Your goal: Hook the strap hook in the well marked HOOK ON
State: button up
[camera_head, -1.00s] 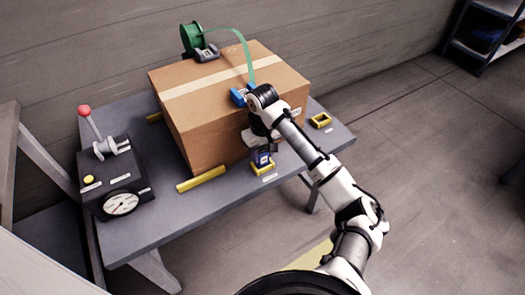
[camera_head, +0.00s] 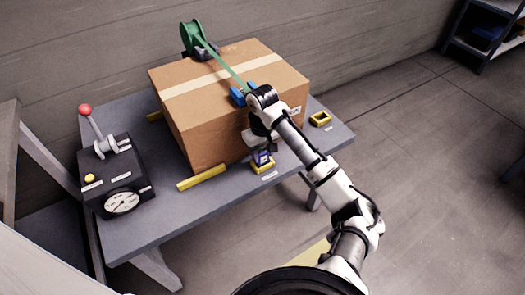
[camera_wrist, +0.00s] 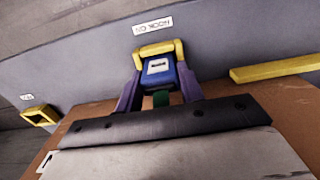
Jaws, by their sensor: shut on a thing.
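The strap hook (camera_wrist: 160,72) is a blue block with a pale label, held between the purple fingers of my gripper (camera_wrist: 160,92). In the head view the hook (camera_head: 263,157) is low at the carton's front face, over the yellow well (camera_head: 263,169) on the table. In the wrist view the well's yellow rim (camera_wrist: 153,50) shows behind and beside the hook, next to a HOOK ON label (camera_wrist: 153,25) that reads upside down. I cannot tell how deep the hook sits. A short piece of green strap (camera_wrist: 160,98) shows between the fingers.
The green strap (camera_head: 225,68) runs from a green reel (camera_head: 190,38) over the carton (camera_head: 205,115) to a blue guide (camera_head: 240,95). Another yellow well (camera_head: 320,119) is at the right. A yellow bar (camera_head: 201,179) and a lever box (camera_head: 115,180) are left.

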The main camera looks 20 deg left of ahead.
jog(key=shift+r, duration=0.15)
jog(key=o, duration=1.4)
jog(key=shift+c, duration=0.2)
notch_tip(320, 180, up, 14)
jog(key=p, duration=0.1)
